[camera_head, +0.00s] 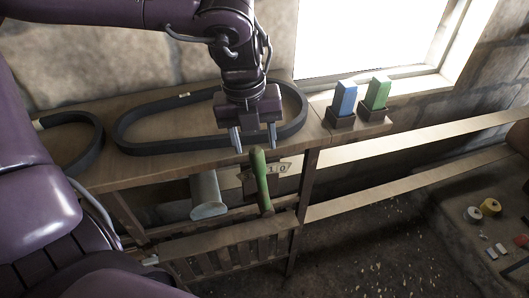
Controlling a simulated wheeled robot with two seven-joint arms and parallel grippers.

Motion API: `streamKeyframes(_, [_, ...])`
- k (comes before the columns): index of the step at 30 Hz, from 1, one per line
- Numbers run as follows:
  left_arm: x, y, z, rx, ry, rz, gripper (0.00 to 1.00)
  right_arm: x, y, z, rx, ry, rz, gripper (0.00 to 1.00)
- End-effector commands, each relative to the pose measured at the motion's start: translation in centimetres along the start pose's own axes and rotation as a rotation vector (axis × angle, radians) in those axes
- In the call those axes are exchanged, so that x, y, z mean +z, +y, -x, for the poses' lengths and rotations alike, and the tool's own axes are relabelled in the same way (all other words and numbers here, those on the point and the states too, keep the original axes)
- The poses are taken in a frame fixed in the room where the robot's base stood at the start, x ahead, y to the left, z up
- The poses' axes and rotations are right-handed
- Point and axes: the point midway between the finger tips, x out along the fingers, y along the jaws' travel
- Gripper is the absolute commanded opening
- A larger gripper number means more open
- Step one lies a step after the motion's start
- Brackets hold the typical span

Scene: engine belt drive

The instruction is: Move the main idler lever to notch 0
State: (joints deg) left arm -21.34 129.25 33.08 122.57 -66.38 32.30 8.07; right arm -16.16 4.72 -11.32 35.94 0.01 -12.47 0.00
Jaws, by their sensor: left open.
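The main idler lever shows as a green handle (261,180) standing nearly upright, leaning slightly left at its top. Behind it is a pale notch plate (277,169) with small numerals; a 1 and a 0 show to the right of the handle, and the rest is hidden by the handle. My left gripper (255,142) is open, fingers pointing down, just above the top of the handle. Its fingers appear on either side of the handle's top, but I cannot tell if they touch it. My right gripper is not in view.
A wooden bench (135,172) carries dark belt loops (128,122). Blue (345,98) and green (378,92) blocks stand in dark holders. A grey cylinder (207,194) is left of the lever. A pale belt (400,144) runs right. A slatted wooden guard (225,252) is below.

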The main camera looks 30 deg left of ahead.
Motion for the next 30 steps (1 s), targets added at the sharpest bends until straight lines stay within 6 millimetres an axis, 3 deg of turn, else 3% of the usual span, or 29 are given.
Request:
streamKeyframes(3, [-0.2,0.1,-1.9,0.003,0.008,0.001,0.50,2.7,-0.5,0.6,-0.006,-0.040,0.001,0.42])
streamKeyframes(7, [-0.1,0.1,-4.0,0.003,0.006,0.001,0.50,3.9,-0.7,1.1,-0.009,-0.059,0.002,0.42])
streamKeyframes(11, [-0.1,0.1,-5.6,0.002,0.004,0.001,0.50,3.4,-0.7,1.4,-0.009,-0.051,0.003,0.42])
streamKeyframes(18, [0.0,0.0,-6.8,-0.001,0.001,0.001,0.50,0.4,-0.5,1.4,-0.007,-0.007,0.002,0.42])
streamKeyframes(23, [0.0,0.0,-6.8,-0.002,0.000,0.001,0.50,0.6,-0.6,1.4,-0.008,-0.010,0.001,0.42])
streamKeyframes(30, [0.0,0.0,-6.8,-0.002,0.000,0.001,0.23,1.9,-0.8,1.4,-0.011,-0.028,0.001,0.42])
